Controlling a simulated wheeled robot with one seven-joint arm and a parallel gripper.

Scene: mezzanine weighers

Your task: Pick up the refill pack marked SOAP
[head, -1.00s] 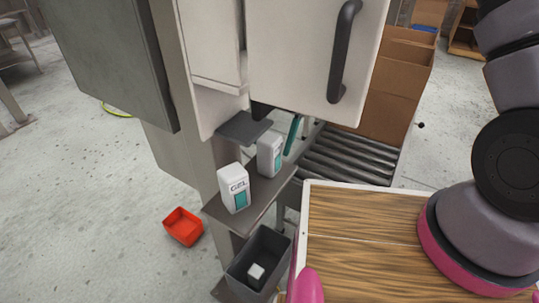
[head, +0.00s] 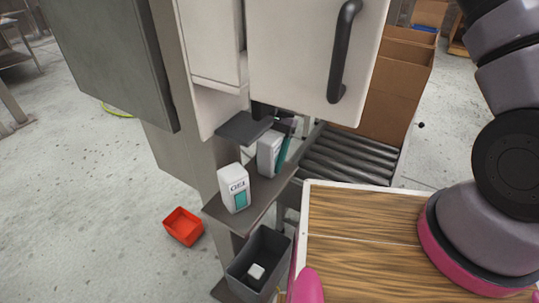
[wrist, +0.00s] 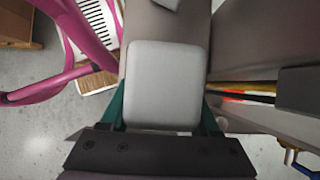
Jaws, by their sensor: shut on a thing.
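My gripper (wrist: 163,108) is shut on a white refill pack (wrist: 165,82), with one teal finger on each side of it. In the head view this pack (head: 267,155) is at the back of the narrow grey shelf, and a teal finger (head: 283,154) shows at its right side. No lettering can be read on the held pack, and I cannot tell whether it is clear of the shelf. A second white pack marked GEL (head: 234,187) stands upright at the front of the same shelf, apart from the held one.
A small dark plate (head: 244,127) juts out just above the held pack, below the white cabinet (head: 290,55). A grey bin (head: 243,277) with a white block stands below the shelf. A red bin (head: 182,227) is on the floor. Rollers (head: 345,158) lie to the right.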

